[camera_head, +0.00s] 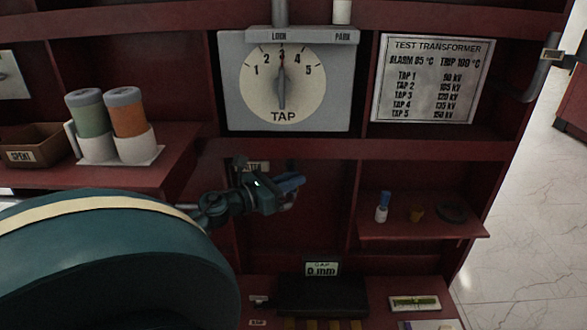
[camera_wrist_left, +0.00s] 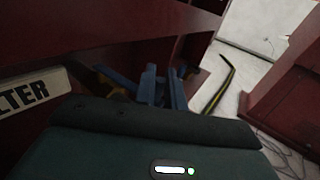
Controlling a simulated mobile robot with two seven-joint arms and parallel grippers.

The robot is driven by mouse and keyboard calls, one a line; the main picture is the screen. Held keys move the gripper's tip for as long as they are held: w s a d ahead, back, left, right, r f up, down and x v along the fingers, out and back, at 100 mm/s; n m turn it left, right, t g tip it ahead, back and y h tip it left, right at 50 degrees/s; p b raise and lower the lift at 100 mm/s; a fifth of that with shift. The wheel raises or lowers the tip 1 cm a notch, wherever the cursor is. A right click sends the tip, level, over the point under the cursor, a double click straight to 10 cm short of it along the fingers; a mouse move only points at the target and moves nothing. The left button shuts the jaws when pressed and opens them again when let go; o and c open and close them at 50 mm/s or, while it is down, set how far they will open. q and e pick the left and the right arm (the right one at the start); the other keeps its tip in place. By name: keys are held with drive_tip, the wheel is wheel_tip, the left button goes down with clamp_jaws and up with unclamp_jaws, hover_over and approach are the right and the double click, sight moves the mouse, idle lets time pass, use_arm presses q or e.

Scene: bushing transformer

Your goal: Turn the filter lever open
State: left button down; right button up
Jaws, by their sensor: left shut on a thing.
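My left gripper (camera_head: 290,186) is in front of the recess below the tap dial, beside the filter label (camera_head: 256,166). In the left wrist view its blue fingers (camera_wrist_left: 164,88) are close together, shut on the filter lever. The lever is mostly hidden by the gripper and in shadow, so its angle cannot be told. The filter label (camera_wrist_left: 30,93) shows partly at the left edge of the wrist view. My right gripper is not in view.
The tap dial (camera_head: 283,88) is above, with its pointer up at 3. Green and orange canisters (camera_head: 107,122) stand on the left shelf. Small parts sit on the right shelf (camera_head: 424,230). A gap display (camera_head: 321,268) is below. Open floor (camera_head: 520,200) lies right of the cabinet.

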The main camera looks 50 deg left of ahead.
use_arm(q)
drive_tip(key=shift+s+a, duration=0.15)
drive_tip(key=shift+a, duration=0.3)
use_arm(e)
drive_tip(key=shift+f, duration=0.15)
use_arm(q)
drive_tip(key=c, duration=1.6)
unclamp_jaws()
drive_tip(key=shift+d, duration=0.1)
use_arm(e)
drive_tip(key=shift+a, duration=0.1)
use_arm(q)
drive_tip(key=s, duration=0.4)
drive_tip(key=s+a+p, duration=0.1)
drive_tip(key=s, duration=0.3)
drive_tip(key=s+p, duration=0.1)
drive_tip(key=s, duration=0.4)
drive_tip(key=shift+a, duration=0.25)
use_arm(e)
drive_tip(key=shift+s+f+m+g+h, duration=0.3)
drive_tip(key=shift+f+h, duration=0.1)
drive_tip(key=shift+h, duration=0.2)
